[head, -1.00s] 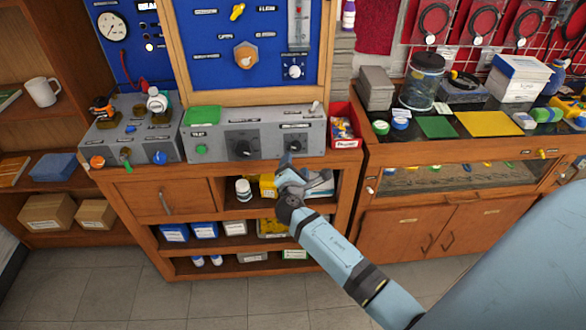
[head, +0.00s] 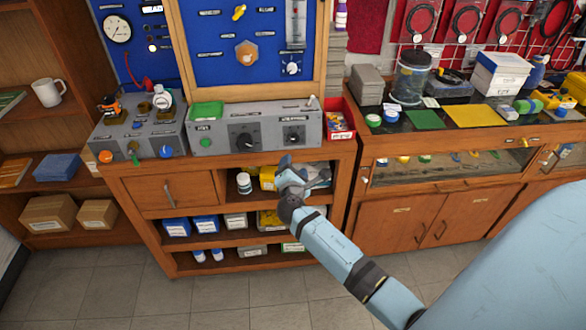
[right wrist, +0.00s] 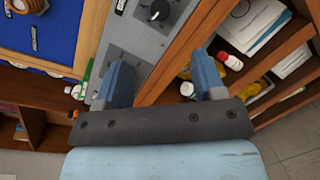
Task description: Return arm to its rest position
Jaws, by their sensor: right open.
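My right arm (head: 335,250) comes in from the lower right of the head view. My right gripper (head: 285,162) is in front of the bench's upper open shelf, just below the grey control box (head: 255,130). In the right wrist view the two blue fingers of the right gripper (right wrist: 165,80) stand wide apart with nothing between them. The control box, with its black knobs, shows beyond the fingers there. My left gripper is in neither view.
The wooden bench (head: 130,190) holds a white bottle (head: 244,183) and boxes on its shelves. A second cabinet (head: 405,220) stands to the right, with a glass jar (head: 410,78) on top. A bookcase (head: 25,150) is at the left. The tiled floor in front is clear.

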